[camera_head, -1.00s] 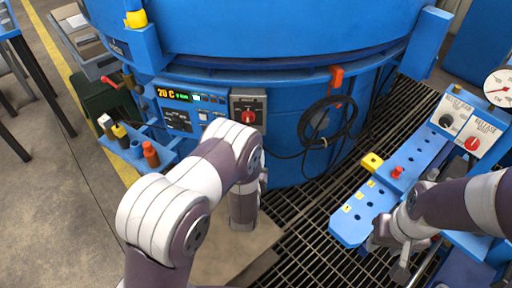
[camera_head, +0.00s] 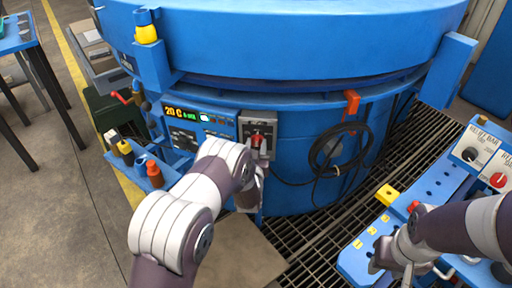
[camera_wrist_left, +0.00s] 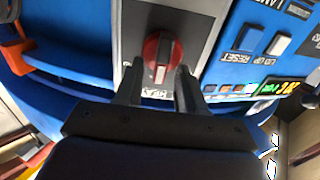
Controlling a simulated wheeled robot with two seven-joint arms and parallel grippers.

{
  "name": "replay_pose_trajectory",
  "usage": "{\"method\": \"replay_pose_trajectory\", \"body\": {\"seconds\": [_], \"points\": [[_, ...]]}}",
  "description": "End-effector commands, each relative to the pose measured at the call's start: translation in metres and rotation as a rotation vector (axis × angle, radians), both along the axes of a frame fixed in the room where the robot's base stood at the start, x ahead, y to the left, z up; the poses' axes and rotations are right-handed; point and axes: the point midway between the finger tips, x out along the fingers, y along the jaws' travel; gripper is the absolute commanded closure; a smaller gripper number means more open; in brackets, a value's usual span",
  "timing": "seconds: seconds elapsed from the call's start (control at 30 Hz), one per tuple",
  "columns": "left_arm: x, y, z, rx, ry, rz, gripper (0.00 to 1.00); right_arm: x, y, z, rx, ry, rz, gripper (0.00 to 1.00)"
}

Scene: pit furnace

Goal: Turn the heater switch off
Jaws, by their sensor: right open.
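The heater switch (camera_head: 257,141) is a red rotary knob on a grey plate on the front of the blue furnace. In the left wrist view the red knob (camera_wrist_left: 162,52) has a pale pointer stripe and sits just beyond my fingertips. My left gripper (camera_wrist_left: 158,78) is open, one finger toward each side of the knob's lower edge. I cannot tell whether the fingers touch it. A label below the knob is partly hidden by the fingers. In the head view my left gripper (camera_head: 257,160) is partly hidden by my arm. My right gripper (camera_head: 405,278) is open at the lower right, far from the switch.
A control panel with a lit display (camera_head: 187,114) is left of the switch. A black coiled cable (camera_head: 340,150) hangs to its right from an orange hook (camera_head: 351,103). A blue bench (camera_head: 360,262) with knobs is at the right. A side shelf (camera_head: 135,168) holds several small items.

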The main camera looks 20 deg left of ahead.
Motion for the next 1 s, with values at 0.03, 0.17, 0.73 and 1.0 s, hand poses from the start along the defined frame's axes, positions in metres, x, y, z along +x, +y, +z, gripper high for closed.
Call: {"method": "replay_pose_trajectory", "body": {"seconds": [0.03,0.17,0.73,1.0], "points": [[0.000,0.000,0.000,0.000,0.000,0.000,0.61,0.000,0.000,0.000,0.000,0.000,0.000,0.57],[0.000,0.000,0.000,0.000,0.000,0.000,0.90,0.000,0.000,0.000,0.000,0.000,0.000,0.57],[-0.001,0.002,-0.001,-0.110,-0.019,0.000,1.00,0.000,0.000,-0.005,0.000,0.000,0.000,0.57],[-0.001,0.005,-0.002,-0.333,-0.055,0.000,1.00,0.000,0.000,-0.012,0.000,0.000,0.000,0.57]]}}
